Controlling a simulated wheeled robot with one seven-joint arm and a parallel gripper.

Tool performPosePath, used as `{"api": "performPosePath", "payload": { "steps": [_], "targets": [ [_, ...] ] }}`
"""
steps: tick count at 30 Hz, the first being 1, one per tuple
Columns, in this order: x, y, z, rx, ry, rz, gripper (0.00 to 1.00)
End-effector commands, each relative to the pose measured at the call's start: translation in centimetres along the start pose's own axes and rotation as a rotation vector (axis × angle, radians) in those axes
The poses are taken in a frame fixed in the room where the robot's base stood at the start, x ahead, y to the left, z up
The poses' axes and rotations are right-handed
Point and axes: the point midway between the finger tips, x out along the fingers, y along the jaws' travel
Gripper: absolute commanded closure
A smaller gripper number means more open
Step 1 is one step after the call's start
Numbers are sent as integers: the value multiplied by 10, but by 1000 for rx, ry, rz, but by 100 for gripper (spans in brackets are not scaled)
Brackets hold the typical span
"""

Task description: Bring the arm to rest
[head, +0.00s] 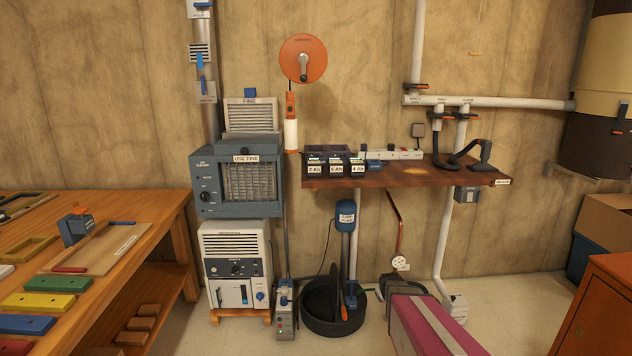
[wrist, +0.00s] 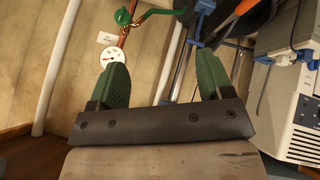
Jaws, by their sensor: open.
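My gripper (wrist: 163,74) shows in the wrist view, with two green fingers spread wide apart on a dark palm bar. It is open, and nothing is held between the fingers. A white round gauge (wrist: 110,55) on a copper pipe appears beyond the left finger, with a green valve handle (wrist: 123,16) above it. I cannot tell how far the fingers are from them. In the head view the gripper's fingers are not seen. The gauge there (head: 400,263) hangs below the wall shelf (head: 395,177).
A blue-grey unit (head: 237,182) sits on a white machine (head: 238,268). A black tub (head: 332,320) stands on the floor. An orange cabinet (head: 598,305) is at the lower right. Some floor near it is clear.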

Motion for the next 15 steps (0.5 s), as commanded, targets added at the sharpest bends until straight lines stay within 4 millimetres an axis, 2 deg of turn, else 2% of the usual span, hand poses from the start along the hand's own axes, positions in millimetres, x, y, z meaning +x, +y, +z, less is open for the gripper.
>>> {"api": "performPosePath", "payload": {
  "steps": [1, 9, 12, 15],
  "targets": [
    [-34, -14, 6, 46, -56, -38, 27],
    [-162, -75, 39, 290, -403, -217, 27],
    [-197, -90, 48, 342, -501, -254, 27],
    [-218, -99, 54, 374, -565, -275, 27]
  ]
}}
